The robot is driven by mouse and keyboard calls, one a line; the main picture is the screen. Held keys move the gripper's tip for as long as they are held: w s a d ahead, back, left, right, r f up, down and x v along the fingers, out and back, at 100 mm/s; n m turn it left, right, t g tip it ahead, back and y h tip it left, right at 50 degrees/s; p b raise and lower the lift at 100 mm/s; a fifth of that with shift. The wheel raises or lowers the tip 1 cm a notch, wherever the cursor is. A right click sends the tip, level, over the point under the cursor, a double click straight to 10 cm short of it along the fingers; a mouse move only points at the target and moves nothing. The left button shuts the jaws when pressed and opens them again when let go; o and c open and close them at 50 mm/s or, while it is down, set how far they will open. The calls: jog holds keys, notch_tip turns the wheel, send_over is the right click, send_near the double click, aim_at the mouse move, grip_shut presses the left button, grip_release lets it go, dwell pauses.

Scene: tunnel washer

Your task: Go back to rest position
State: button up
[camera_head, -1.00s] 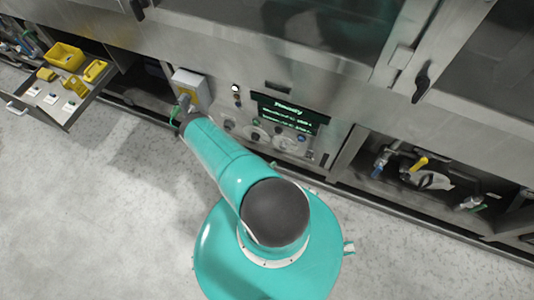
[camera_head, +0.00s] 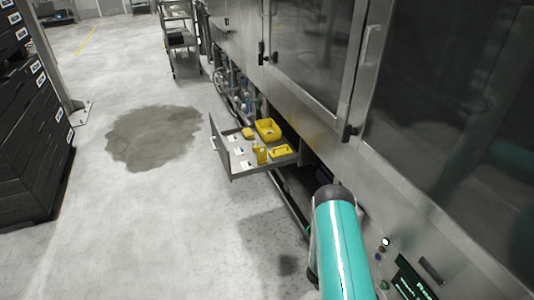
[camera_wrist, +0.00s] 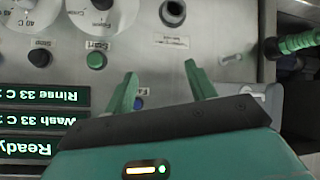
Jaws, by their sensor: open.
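My gripper (camera_wrist: 160,92) shows in the wrist view with its two green fingers spread apart and nothing between them. It is in front of the washer's control panel (camera_wrist: 215,55), which appears upside down there. In the head view my teal arm reaches down along the washer front, and the gripper is out of sight. The panel's display (camera_head: 410,280) shows partly at the bottom right.
An open drawer (camera_head: 212,150) holding yellow items (camera_head: 268,130) juts from the washer (camera_head: 300,100) over the floor. Black stacked bins (camera_head: 30,140) stand on the left. A wet patch (camera_head: 152,135) marks the floor. A metal cart (camera_head: 180,40) stands far back. The floor between is clear.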

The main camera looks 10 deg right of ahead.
jog(key=w+a+r+t+y, duration=0.2)
jog(key=w+a+r+y, duration=0.15)
jog(key=w+r, duration=0.7)
jog(key=w+a+r+n+t+y, duration=0.1)
jog(key=a+r+n+y, duration=0.1)
jog(key=a+r, duration=0.5)
jog(key=w+a+r+n+t+y, duration=0.1)
jog(key=w+a+r, duration=0.15)
jog(key=r, duration=0.95)
jog(key=w+a+r+n+t+y, duration=0.1)
jog(key=a+r+n+y, duration=0.1)
jog(key=a+r, duration=0.5)
jog(key=s+a+r+n+y, duration=0.1)
jog(key=s+a+r+n, duration=0.15)
jog(key=s+r, duration=0.5)
jog(key=s+a+r+n+y, duration=0.1)
jog(key=s+a+r, duration=0.35)
jog(key=r, duration=0.55)
jog(key=s+a+r+n+g, duration=0.1)
jog(key=s+r, duration=0.2)
jog(key=s, duration=0.7)
jog(key=s+a+r+n+g, duration=0.1)
jog(key=s+r+n, duration=0.1)
jog(key=s, duration=0.8)
jog(key=shift+r, duration=0.6)
